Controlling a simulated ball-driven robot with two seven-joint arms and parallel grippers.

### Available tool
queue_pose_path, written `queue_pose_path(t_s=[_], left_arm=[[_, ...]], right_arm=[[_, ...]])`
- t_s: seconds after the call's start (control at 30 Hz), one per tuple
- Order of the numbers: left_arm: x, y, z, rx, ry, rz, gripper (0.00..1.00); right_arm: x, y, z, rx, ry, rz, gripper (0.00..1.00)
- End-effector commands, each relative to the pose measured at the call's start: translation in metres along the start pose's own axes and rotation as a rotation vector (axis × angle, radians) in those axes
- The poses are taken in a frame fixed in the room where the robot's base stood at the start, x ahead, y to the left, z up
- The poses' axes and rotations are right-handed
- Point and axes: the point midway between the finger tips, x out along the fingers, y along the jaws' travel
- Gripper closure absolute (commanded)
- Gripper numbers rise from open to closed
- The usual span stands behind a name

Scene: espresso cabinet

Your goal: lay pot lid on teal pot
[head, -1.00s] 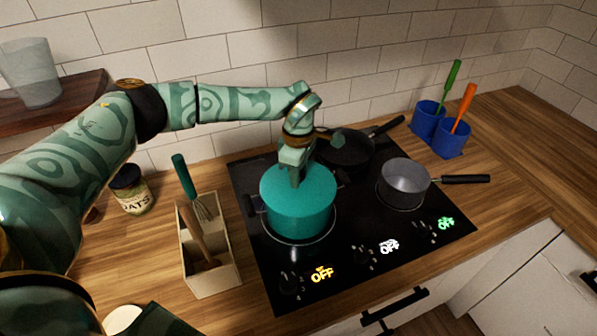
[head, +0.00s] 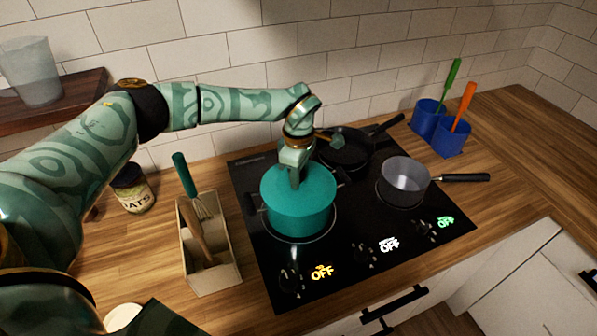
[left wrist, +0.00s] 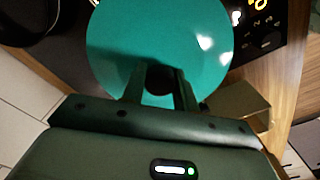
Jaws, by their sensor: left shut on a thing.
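The teal pot (head: 297,218) stands on the front left burner of the black hob. The teal pot lid (head: 315,186) lies level over its top, with no clear gap between lid and rim in the head view. My left gripper (head: 295,180) points down at the lid's middle. In the left wrist view the lid (left wrist: 207,45) shows as a teal disc, and the fingers of my left gripper (left wrist: 160,88) stand either side of its dark knob, shut on it. The pot is hidden under the lid there. My right gripper is not in view.
A dark frying pan (head: 348,150) sits behind the pot, and a grey saucepan (head: 403,183) stands to its right. A utensil box (head: 211,262) is to the left, near a jar (head: 132,190). Blue utensil holders (head: 450,140) stand at the back right. Open counter lies right of the hob.

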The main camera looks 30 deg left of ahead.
Motion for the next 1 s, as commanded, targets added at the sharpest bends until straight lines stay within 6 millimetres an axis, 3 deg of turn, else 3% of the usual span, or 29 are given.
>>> queue_pose_path(t_s=[0.27, 0.3, 0.33, 0.37, 0.57, 0.67, 1.0], left_arm=[[0.0005, 0.0001, 0.0002, 0.0, 0.0, 0.0, 0.99], [0.0005, 0.0, 0.0002, 0.0, 0.0, 0.0, 0.59], [0.0005, 0.0, 0.0002, 0.0, 0.0, 0.0, 0.51], [0.0005, 0.0, 0.0002, 0.0, 0.0, 0.0, 0.45], [0.0006, 0.0, 0.0001, 0.0, 0.0, 0.0, 0.45], [0.0009, -0.0002, 0.0, 0.0, 0.0, -0.001, 0.19], [-0.0014, 0.0, 0.0, 0.0, 0.0, 0.0, 0.19]], right_arm=[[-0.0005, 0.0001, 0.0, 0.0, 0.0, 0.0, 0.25], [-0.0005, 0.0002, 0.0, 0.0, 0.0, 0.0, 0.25], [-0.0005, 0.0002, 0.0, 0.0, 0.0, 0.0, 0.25], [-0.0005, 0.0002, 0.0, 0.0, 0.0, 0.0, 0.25], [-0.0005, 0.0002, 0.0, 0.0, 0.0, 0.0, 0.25], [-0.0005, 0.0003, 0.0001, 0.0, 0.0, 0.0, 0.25], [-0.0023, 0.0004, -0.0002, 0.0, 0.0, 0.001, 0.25]])
